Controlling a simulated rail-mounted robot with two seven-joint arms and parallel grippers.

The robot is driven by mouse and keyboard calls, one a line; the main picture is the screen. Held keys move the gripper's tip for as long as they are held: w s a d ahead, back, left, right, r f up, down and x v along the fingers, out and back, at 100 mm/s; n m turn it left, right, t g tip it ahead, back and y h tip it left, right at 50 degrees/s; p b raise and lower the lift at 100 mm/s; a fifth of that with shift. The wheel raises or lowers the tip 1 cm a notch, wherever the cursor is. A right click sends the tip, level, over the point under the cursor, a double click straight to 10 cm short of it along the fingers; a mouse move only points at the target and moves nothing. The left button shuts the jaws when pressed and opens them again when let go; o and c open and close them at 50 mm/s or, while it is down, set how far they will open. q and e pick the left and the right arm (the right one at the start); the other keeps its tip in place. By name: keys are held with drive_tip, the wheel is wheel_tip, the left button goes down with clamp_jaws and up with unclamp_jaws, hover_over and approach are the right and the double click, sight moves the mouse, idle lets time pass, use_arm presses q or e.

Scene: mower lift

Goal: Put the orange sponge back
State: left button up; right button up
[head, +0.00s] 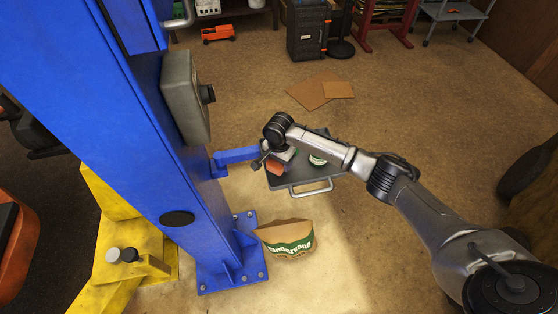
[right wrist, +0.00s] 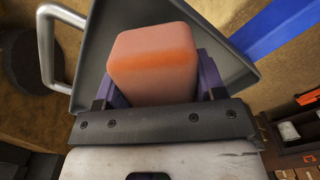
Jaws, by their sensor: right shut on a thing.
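The orange sponge (right wrist: 153,62) fills the middle of the right wrist view as an orange block. My right gripper (right wrist: 155,85) is shut on it, with a purple finger on each side. In the head view the sponge (head: 274,168) shows as a small orange patch below my right gripper (head: 267,161), over the left part of a dark grey tray (head: 310,181) with a metal handle. The tray also shows behind the sponge in the right wrist view (right wrist: 103,42). I cannot tell whether the sponge touches the tray. My left gripper is not in view.
A blue lift post (head: 182,190) stands left of the tray, with a blue arm (head: 237,155) reaching towards it. A green-and-white item (head: 317,159) lies on the tray. Flat cardboard (head: 318,92) lies behind; floor on the right is clear.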

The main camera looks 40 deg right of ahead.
drive_tip(key=shift+f, duration=0.5)
drive_tip(key=o, duration=0.9)
